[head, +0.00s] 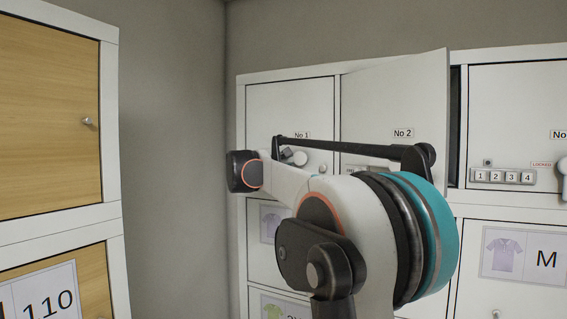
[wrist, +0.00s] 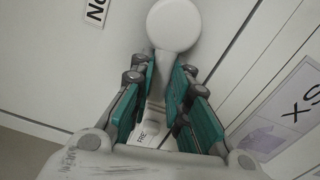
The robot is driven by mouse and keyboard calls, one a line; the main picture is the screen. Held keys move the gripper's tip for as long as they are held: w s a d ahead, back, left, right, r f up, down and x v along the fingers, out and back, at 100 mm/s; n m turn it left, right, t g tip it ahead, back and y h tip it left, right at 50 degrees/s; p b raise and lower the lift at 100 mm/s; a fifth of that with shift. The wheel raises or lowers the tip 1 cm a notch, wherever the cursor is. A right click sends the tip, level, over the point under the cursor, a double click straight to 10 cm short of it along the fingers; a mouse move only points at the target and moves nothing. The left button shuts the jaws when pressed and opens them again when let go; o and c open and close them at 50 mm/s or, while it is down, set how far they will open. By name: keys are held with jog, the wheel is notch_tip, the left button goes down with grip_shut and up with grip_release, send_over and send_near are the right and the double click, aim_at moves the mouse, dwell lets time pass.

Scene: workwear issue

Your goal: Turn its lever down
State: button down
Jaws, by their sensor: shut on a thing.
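A white lever with a round hub (wrist: 173,25) is on a white locker door in the wrist view. My gripper (wrist: 160,82) has its teal-padded fingers on both sides of the lever's arm, shut on it. The lever's arm runs from the hub down the picture between the fingers; its end is partly hidden. In the head view a round white part (head: 300,158) shows on the No 1 door (head: 290,105). My arm covers most of the area around it, so the gripper's hold is hard to see there.
The No 2 door (head: 395,95) stands swung outward, close to my arm. To its right is a door with a number lock (head: 503,177). Labelled compartments lie below, one marked M (head: 520,250). A wooden-fronted cabinet (head: 50,110) stands at the left.

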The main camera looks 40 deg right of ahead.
jog(key=s+d+f+n+b, duration=0.2)
jog(key=s+f+n+b, duration=0.2)
jog(key=n, duration=1.1)
jog(key=shift+s+f+n, duration=0.15)
jog(key=shift+s+n, duration=0.25)
dwell(0.4)
jog(key=c, duration=1.5)
grip_release()
jog(key=shift+a, duration=0.1)
jog(key=v, duration=1.1)
jog(key=shift+s+a, duration=0.2)
jog(key=shift+a, duration=0.15)
